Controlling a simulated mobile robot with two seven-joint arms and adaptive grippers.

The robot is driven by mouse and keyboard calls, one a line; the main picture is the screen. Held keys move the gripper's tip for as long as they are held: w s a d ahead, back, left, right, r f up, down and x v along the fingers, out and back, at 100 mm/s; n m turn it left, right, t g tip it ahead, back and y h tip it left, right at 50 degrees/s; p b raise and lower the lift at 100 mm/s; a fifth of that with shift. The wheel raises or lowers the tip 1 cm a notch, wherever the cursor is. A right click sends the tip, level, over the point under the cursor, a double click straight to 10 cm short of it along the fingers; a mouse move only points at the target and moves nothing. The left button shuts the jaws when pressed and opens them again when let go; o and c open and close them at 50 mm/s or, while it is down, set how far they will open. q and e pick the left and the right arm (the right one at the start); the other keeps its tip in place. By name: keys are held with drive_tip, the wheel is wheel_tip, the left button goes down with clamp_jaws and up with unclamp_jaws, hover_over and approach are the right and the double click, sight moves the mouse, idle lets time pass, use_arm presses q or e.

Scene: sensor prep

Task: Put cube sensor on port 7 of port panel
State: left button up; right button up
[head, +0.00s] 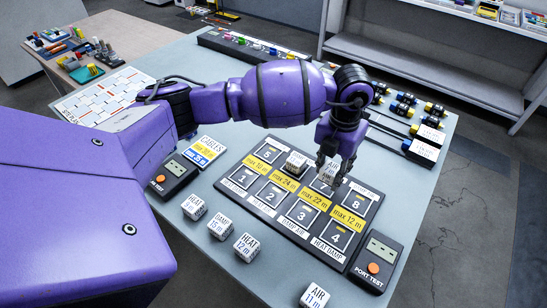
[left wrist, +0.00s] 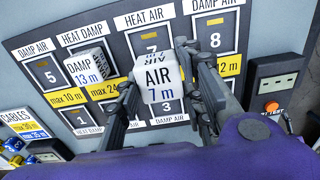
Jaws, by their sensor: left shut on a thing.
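My left gripper (head: 332,160) is shut on a white cube sensor (left wrist: 160,76) marked AIR 7 m. In the left wrist view its fingers (left wrist: 158,84) close on the cube's two sides. The cube is over the port 7 area of the dark port panel (head: 244,193), and part of port 7 (left wrist: 150,42) shows behind it. I cannot tell whether the cube touches the panel. Port 6 bears a cube marked DAMP 13 m (left wrist: 86,67). Ports 5 (left wrist: 48,76) and 8 (left wrist: 215,39) look empty. My right gripper is not in view.
Loose cubes lie in front of the panel: HEAT 9 m (head: 194,207), DAMP 15 m (head: 220,226), HEAT 12 m (head: 247,246) and AIR 11 m (head: 314,296). A port tester (head: 375,264) stands right of the panel. A cables card (head: 203,150) lies at its left.

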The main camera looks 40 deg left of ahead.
sight(331, 163)
use_arm(q)
drive_tip(key=shift+w+a+f, duration=0.35)
drive_tip(key=shift+w+f, duration=0.2)
drive_tip(key=shift+f, duration=0.25)
drive_tip(key=shift+w+a+f, duration=0.1)
drive_tip(key=shift+w+f, duration=0.1)
drive_tip(key=shift+f, duration=1.5)
drive_tip(key=o, duration=1.1)
drive_tip(key=shift+f, duration=0.1)
drive_tip(key=shift+o, duration=0.2)
wheel_tip(331, 163, up, 12)
drive_tip(key=shift+r, duration=0.2)
